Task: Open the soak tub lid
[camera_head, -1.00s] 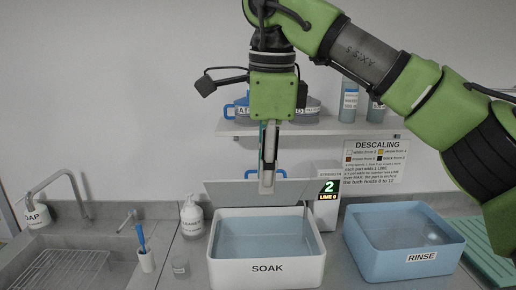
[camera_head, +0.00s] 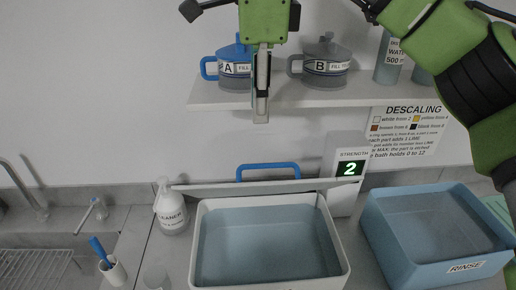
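The white soak tub (camera_head: 341,262) stands open on the counter, with grey-blue liquid showing inside. Its grey lid (camera_head: 255,187) is raised at the tub's back edge and shows as a thin, nearly edge-on strip. The lid's blue handle (camera_head: 268,166) shows behind and above that strip. My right gripper (camera_head: 261,118) points down, above the lid and apart from it in the picture, in front of the shelf. Its fingers are seen edge-on as one narrow bar, so their opening is unclear; nothing shows held. My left gripper is not in view.
A blue rinse tub (camera_head: 447,269) stands at right. A strength display (camera_head: 347,169) reading 2 is behind the soak tub. A cleaner bottle (camera_head: 171,208) and brush cup (camera_head: 114,271) stand left. Jugs A (camera_head: 233,66) and B (camera_head: 326,64) sit on the shelf (camera_head: 330,97).

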